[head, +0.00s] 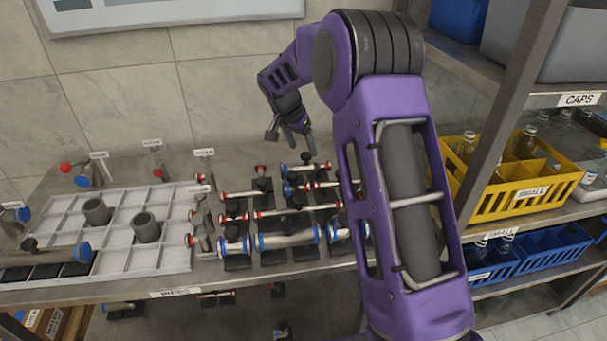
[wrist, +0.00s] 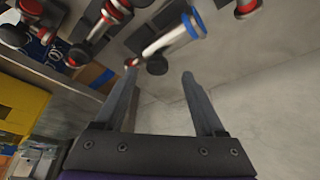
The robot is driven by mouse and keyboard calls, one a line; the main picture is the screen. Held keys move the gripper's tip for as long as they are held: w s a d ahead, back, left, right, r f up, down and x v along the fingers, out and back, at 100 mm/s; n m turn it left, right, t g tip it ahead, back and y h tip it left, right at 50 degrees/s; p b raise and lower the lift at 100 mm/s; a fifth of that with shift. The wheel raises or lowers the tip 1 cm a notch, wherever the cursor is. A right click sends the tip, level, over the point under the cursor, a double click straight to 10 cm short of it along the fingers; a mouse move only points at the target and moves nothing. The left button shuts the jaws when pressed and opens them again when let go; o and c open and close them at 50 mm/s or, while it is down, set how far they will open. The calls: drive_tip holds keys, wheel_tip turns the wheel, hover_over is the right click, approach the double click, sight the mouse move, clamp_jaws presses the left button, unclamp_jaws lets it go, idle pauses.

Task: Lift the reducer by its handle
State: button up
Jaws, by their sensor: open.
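A short silver pipe piece with one blue end and one red end, which looks like the reducer (head: 303,168), lies at the back of the pipe rows in the head view. In the wrist view this reducer (wrist: 170,40) runs slantwise just beyond my fingertips. A dark round knob (wrist: 157,65), apparently its handle, shows beside it between the fingertips; the head view shows a dark knob (head: 307,157) above the pipe. My gripper (head: 291,138) is open and empty, above and slightly left of the reducer. It also shows open in the wrist view (wrist: 160,76). Contact is not visible.
Other red- and blue-ended pipes (head: 290,211) lie close in front on black holders. A white divided tray (head: 172,262) with grey cylinders stands left. A shelf with yellow (head: 487,205) and blue crates stands right. The tiled wall (head: 215,115) is close behind.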

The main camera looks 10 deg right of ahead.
sight(306, 154)
drive_tip(key=x, duration=0.4)
drive_tip(key=shift+s+d+f, duration=0.1)
drive_tip(key=shift+d+f, duration=0.05)
drive_tip(key=shift+f, duration=0.1)
clamp_jaws()
drive_tip(key=shift+r, duration=0.1)
idle(1.0)
